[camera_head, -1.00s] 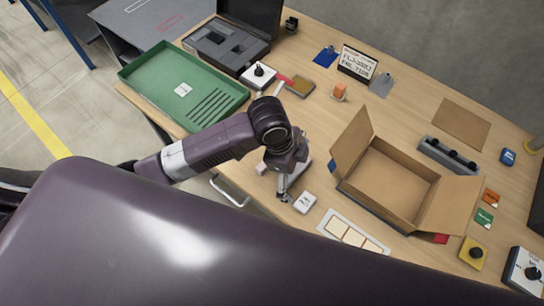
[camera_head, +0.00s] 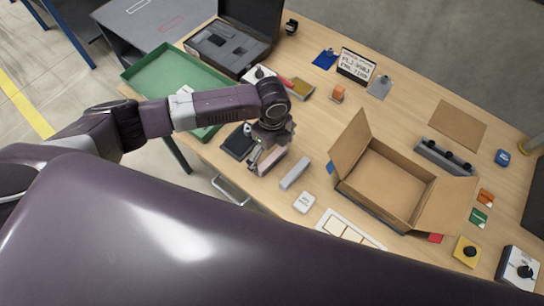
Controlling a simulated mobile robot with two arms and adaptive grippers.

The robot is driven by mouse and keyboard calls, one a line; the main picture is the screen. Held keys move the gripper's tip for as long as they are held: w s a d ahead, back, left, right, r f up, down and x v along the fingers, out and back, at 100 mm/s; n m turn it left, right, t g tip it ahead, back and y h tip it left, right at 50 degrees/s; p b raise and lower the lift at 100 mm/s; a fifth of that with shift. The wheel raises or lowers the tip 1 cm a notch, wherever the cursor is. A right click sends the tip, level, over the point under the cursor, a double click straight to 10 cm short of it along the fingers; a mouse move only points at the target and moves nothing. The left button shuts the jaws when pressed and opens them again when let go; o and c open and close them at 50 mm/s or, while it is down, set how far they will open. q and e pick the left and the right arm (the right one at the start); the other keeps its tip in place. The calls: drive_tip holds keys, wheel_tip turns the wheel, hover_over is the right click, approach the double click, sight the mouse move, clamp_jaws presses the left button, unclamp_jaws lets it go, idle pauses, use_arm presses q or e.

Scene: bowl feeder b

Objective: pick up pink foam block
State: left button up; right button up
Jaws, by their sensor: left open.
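The pink foam block (camera_head: 271,166) lies on the wooden table near its front edge, partly hidden by my left gripper. My left gripper (camera_head: 259,161) points down at the block with its fingers open. The fingers are right at the block; I cannot tell whether they touch it or stand around it. My right gripper is not in view.
A dark square tray (camera_head: 238,142) lies just left of the gripper, and a grey bar (camera_head: 295,173) just right. A green tray (camera_head: 142,75) is partly under my arm. An open cardboard box (camera_head: 392,181) stands to the right. A white block (camera_head: 304,202) lies near the front edge.

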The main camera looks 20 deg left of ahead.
use_arm(q)
drive_tip(key=shift+f, duration=1.2)
drive_tip(key=c, duration=0.8)
drive_tip(key=shift+r, duration=0.1)
